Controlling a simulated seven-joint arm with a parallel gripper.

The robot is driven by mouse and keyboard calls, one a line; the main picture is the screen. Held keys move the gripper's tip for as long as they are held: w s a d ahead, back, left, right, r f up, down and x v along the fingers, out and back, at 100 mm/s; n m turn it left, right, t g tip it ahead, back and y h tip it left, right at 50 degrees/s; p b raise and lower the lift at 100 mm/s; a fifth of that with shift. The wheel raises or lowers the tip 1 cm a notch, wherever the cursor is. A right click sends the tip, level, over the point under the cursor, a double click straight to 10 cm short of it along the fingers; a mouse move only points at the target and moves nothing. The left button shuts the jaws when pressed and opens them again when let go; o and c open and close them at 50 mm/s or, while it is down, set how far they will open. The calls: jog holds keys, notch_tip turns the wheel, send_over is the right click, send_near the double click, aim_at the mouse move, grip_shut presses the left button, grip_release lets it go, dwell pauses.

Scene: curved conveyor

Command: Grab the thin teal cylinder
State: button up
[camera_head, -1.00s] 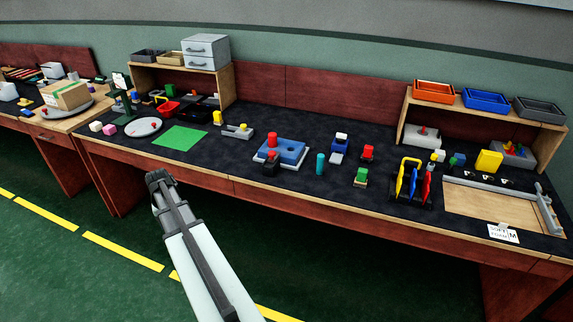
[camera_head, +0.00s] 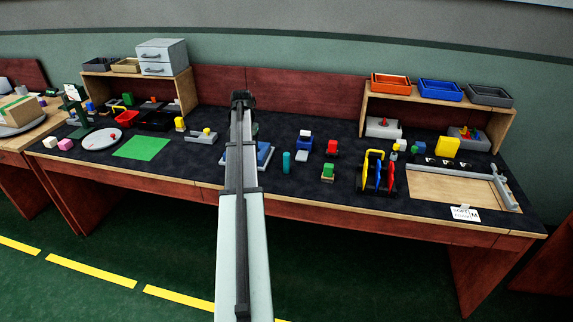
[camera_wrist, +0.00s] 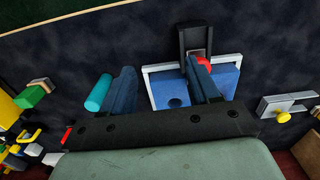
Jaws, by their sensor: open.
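The thin teal cylinder (camera_head: 287,162) stands upright on the dark bench mat, just right of the blue block (camera_head: 265,153) in the head view. In the wrist view the teal cylinder (camera_wrist: 98,93) lies just left of the left finger, outside the jaws. My gripper (camera_head: 243,98) is above the bench, and my arm hides much of the blue block. In the wrist view my gripper (camera_wrist: 163,82) is open. Its right finger overlaps the blue block (camera_wrist: 165,88) with its pale frame, and a red peg (camera_wrist: 204,63) shows partly behind that finger.
A yellow-handled rack (camera_head: 374,172) is further right. A grey piece with a yellow knob (camera_head: 201,136) is left. Bare mat lies between them.

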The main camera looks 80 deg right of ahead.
aim_at(286, 154)
jog(key=s+d+r+m, duration=0.1)
jog(key=s+d+r, duration=0.25)
jog(key=s, duration=0.35)
jog(key=s+d+r+m, duration=0.2)
jog(key=s+d, duration=0.2)
jog(key=s, duration=0.3)
notch_tip(286, 154, down, 13)
jog(key=shift+a+f, duration=0.1)
jog(key=shift+f, duration=0.1)
grip_shut()
